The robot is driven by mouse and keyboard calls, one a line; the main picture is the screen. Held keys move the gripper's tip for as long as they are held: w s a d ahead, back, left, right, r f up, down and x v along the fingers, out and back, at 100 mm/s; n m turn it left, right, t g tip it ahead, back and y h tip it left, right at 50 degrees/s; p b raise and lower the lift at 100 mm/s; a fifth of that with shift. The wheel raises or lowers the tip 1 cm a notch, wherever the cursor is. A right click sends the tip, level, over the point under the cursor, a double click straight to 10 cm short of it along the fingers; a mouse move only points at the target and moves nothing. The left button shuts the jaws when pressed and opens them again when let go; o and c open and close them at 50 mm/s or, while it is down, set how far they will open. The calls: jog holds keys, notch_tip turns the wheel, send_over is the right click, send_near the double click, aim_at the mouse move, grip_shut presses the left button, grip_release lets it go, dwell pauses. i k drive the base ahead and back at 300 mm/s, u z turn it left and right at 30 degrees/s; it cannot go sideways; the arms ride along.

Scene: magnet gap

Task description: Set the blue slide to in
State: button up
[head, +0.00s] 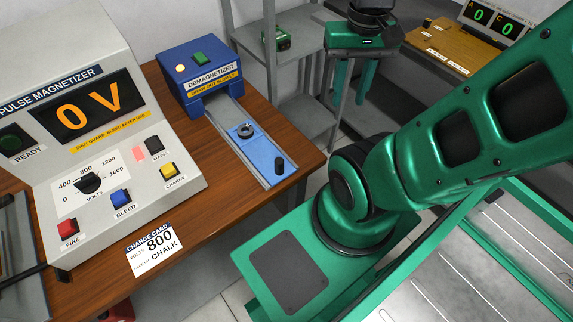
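The blue slide (262,156) lies on a grey metal track that runs out of the front of the blue demagnetizer box (202,68). The slide is at the outer end of the track, away from the box opening. A dark round ring-like part (246,131) sits on its inner end, and a black upright knob (280,165) stands at its outer end. My gripper (353,94) is to the right of and behind the slide, clear of it, with its two green fingers pointing down and apart. Nothing shows between the fingers.
The pulse magnetizer (120,130), reading 0 V, stands left on the wooden table (215,165). A charge card (155,250) lies at the table's front edge. Grey shelving (300,60) stands behind my gripper. A wooden board (440,45) is at the back right.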

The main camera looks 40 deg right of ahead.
aim_at(271, 164)
jog(key=k, duration=0.4)
jog(key=u, duration=1)
jog(key=k, duration=1.6)
jog(key=z, duration=0.95)
jog(key=i, duration=1)
jog(key=u, duration=0.05)
